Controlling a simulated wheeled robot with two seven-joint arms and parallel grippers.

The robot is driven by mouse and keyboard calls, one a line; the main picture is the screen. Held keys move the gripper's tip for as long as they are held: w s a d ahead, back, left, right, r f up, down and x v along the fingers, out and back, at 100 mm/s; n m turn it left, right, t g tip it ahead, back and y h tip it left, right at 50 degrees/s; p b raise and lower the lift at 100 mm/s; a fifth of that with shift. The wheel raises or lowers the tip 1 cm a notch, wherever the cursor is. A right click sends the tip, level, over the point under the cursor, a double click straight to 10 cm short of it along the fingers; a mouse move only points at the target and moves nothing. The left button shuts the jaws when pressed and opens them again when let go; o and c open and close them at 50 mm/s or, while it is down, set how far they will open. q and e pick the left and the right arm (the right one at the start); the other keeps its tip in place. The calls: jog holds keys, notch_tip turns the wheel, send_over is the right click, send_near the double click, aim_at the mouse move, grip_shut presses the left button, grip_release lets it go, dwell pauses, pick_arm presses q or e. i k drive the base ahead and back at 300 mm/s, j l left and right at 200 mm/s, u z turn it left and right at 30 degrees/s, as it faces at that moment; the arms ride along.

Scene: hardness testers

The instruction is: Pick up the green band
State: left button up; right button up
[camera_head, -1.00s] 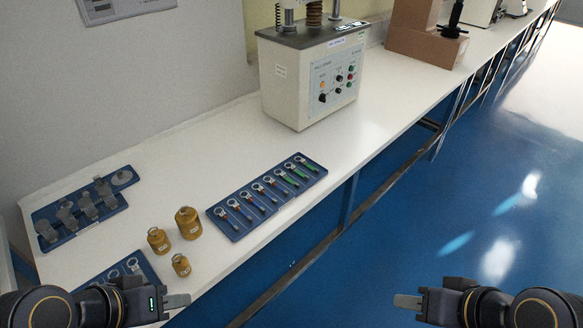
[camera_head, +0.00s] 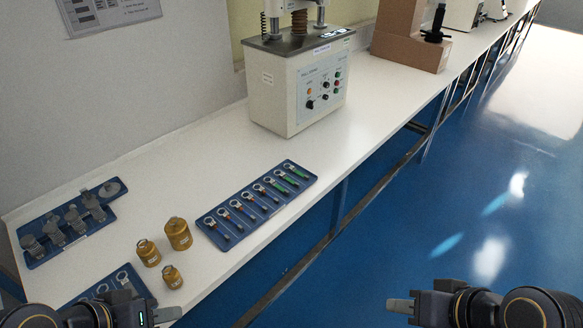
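Green bands (camera_head: 288,180) show at the right end of a blue tray (camera_head: 221,244) on the white bench. The tray holds a row of ring-ended pieces with coloured bands; the ones further left look orange, red and blue. I cannot tell the exact shape of each green band. My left gripper (camera_head: 168,314) is at the bottom left, in front of the bench, well below and left of the tray. My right gripper (camera_head: 400,305) is at the bottom, over the blue floor, away from the bench. Both are seen edge-on, with no object visible in them.
Brass weights (camera_head: 178,234) stand left of the tray. A blue tray with grey weights (camera_head: 75,218) and another tray (camera_head: 124,281) lie further left. A beige tester (camera_head: 300,90) stands behind, and a brown box (camera_head: 408,40) beyond it.

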aim_at(282, 176)
jog(key=u, duration=0.6)
jog(key=i+l+u, duration=0.2)
jog(key=u, duration=0.15)
jog(key=i+l+u, duration=0.2)
jog(key=l+u, duration=0.2)
jog(key=i+l+u, duration=0.1)
jog(key=l+u, duration=0.25)
jog(key=l, duration=0.35)
